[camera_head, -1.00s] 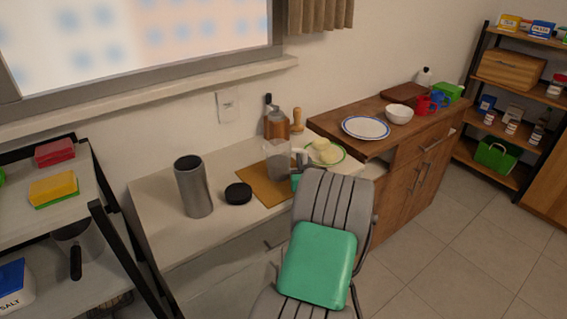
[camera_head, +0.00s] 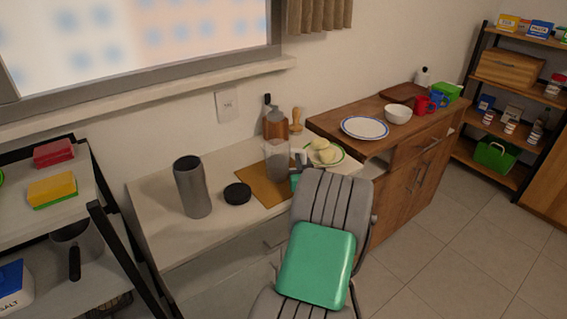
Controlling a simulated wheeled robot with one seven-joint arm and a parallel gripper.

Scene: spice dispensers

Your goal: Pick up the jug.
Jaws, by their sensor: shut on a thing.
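The jug (camera_head: 277,161) is a clear, see-through vessel. It appears upright at the right side of the brown board on the white counter, in front of a copper-coloured bottle. My gripper (camera_head: 299,157) is at the right side of the jug, shut on it around where its handle is. The fingers are small and pale in this view. I cannot tell whether the jug's base touches the board.
A plate of pale food (camera_head: 323,153) sits close to the right of my gripper. A black round lid (camera_head: 237,193) and a tall grey cylinder (camera_head: 193,187) stand to the left. The brown board (camera_head: 258,187) lies on the counter. A wooden cabinet (camera_head: 379,147) stands at the right.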

